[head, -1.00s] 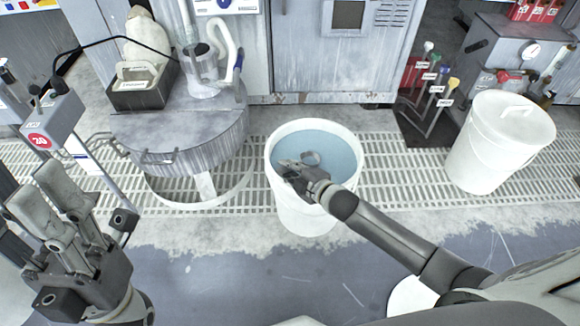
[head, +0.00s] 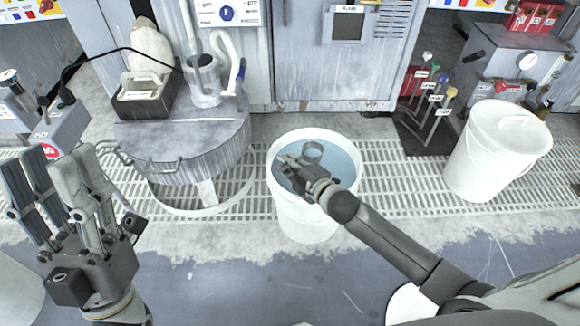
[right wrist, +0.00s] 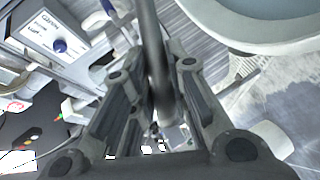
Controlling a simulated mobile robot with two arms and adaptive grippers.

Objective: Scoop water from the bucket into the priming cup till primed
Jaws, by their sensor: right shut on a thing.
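The white bucket (head: 303,222) stands on the floor grating and holds blue-grey water (head: 340,155). My right gripper (head: 292,172) is over the bucket's opening, shut on the dark handle (right wrist: 157,65) of a scoop. The scoop's small grey cup (head: 313,150) shows just beyond the fingers, over the water; I cannot tell if it holds water or touches the surface. The bucket's rim (right wrist: 235,45) shows in the right wrist view. A clear cup (head: 204,82), apparently the priming cup, stands on the round grey machine beside hoses. My left gripper (head: 55,165) is open and empty at the left.
The round grey machine (head: 185,150) stands left of the bucket, with a dark box (head: 145,102) on top. Grey cabinets (head: 300,65) close off the back.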

